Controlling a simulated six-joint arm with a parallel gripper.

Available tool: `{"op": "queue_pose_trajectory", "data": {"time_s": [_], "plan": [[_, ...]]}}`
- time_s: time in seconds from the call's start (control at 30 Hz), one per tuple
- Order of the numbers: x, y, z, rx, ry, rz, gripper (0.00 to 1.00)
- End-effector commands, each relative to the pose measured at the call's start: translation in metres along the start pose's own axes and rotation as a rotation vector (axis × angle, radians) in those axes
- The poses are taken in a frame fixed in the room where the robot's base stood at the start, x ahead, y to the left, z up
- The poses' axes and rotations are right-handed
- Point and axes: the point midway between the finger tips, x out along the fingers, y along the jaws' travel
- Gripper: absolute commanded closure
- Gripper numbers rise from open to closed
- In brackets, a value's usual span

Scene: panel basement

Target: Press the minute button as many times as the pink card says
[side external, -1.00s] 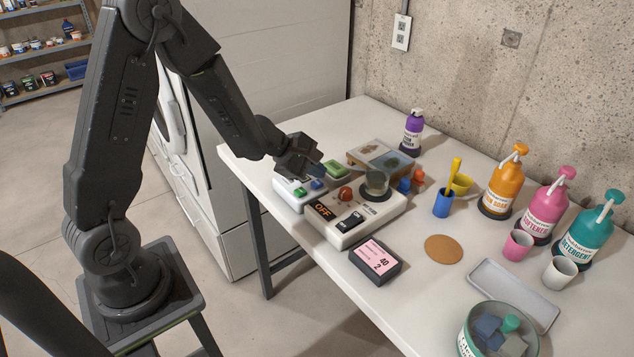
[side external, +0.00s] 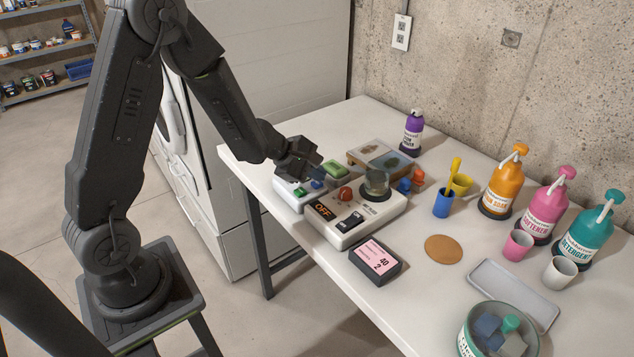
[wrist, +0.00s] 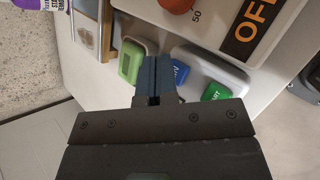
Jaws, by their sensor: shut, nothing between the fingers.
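The pink card (side external: 372,257) lies on a dark block near the table's front edge and shows a "40" and a "2". A white button box (side external: 291,197) stands at the table's left end, with a blue button (side external: 317,184) and a green button (side external: 300,192). In the wrist view the blue button (wrist: 181,72) is partly covered by my fingers, and its lettering is only partly readable. The green button (wrist: 215,92) ends in "RT". My gripper (side external: 317,173) is shut and empty, its fingertips close over the blue button. I cannot tell whether they touch it.
A switch panel (side external: 378,217) marked OFF and ON, with a red-orange knob (side external: 345,194), stands right beside the box. Bottles and cups stand farther right.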

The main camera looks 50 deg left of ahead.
Motion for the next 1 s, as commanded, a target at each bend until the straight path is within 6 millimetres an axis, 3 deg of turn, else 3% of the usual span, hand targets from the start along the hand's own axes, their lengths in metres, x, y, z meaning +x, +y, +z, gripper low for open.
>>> {"op": "queue_pose_trajectory", "data": {"time_s": [1.0], "plan": [[0.0063, -0.0047, -0.0045, 0.000, 0.000, -0.001, 1.00]]}}
